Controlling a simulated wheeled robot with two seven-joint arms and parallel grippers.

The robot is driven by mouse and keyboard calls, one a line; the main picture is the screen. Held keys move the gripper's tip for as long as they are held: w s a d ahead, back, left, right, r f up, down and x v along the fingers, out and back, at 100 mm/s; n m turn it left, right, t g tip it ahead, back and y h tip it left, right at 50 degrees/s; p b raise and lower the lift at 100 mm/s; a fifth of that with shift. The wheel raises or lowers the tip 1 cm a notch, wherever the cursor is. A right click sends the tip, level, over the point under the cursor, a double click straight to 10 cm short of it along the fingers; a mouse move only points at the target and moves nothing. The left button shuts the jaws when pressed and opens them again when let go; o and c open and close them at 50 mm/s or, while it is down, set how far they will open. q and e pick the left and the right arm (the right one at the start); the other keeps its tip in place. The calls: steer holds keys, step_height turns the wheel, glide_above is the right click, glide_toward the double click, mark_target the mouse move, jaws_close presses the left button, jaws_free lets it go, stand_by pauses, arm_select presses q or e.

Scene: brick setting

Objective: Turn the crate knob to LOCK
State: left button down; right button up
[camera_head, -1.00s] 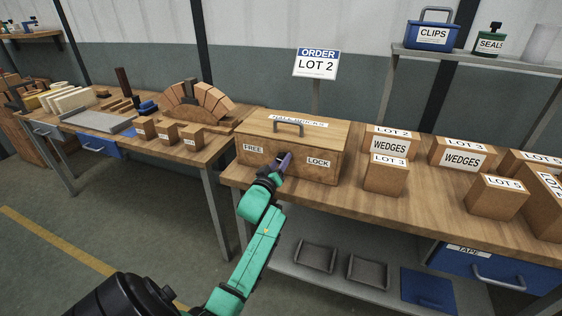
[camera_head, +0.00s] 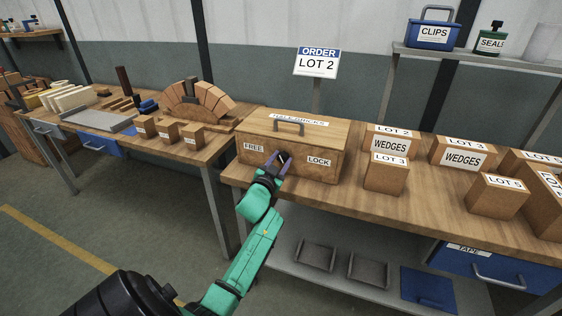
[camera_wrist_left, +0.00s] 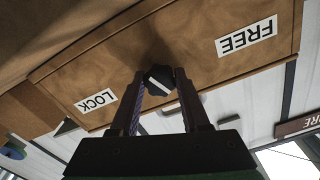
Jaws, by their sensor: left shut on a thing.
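The wooden crate (camera_head: 300,142) stands on the bench, with a FREE label (camera_head: 254,147) on the left of its front and a LOCK label (camera_head: 319,161) on the right. A dark knob (camera_head: 284,157) sits on the front between the labels. My left gripper (camera_head: 276,159) is at the knob, one finger on each side. In the left wrist view the fingers (camera_wrist_left: 160,82) close on the black knob (camera_wrist_left: 158,73), which shows a pale stripe. FREE (camera_wrist_left: 247,36) is upper right there and LOCK (camera_wrist_left: 96,101) lower left. Which label the stripe points to is unclear. My right gripper is out of view.
A LOT 3 box (camera_head: 386,177) and WEDGES boxes (camera_head: 462,154) stand right of the crate. An order sign (camera_head: 317,64) reading LOT 2 rises behind it. Grey trays (camera_head: 316,257) lie on the shelf below. A left bench (camera_head: 75,145) holds a brick arch (camera_head: 197,101).

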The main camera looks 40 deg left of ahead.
arm_select(q)
steer(key=shift+f+m+b, duration=0.1)
steer(key=shift+m+b, duration=0.2)
steer(key=shift+m, duration=1.8)
steer(key=shift+c, duration=1.9)
jaws_free()
steer(key=v, duration=1.4)
steer(key=shift+s+b, duration=0.3)
steer(key=shift+b, duration=0.15)
steer(key=shift+d, duration=0.1)
